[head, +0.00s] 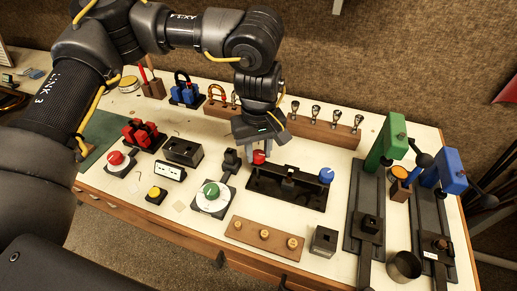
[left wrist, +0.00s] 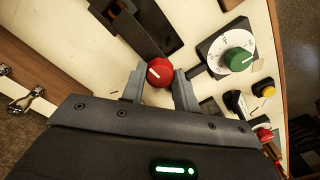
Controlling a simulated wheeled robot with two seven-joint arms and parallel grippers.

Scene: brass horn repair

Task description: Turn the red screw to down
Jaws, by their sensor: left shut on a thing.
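The red screw (head: 259,157) is a round red knob at the left end of a black fixture (head: 285,192) in the head view. A blue knob (head: 326,175) sits at the fixture's right end. My left gripper (head: 252,156) points down at the red screw and is shut on it. In the left wrist view the red screw (left wrist: 160,71) sits between the two grey fingers of my left gripper (left wrist: 160,84). A short white line on its top points toward the left of that picture. My right gripper is not in view.
A green dial (head: 211,190) stands left of the fixture, and a wooden strip with brass pieces (head: 264,234) lies in front. A wooden rack (head: 325,129) stands behind. Green (head: 388,140) and blue (head: 449,170) clamps stand on the right.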

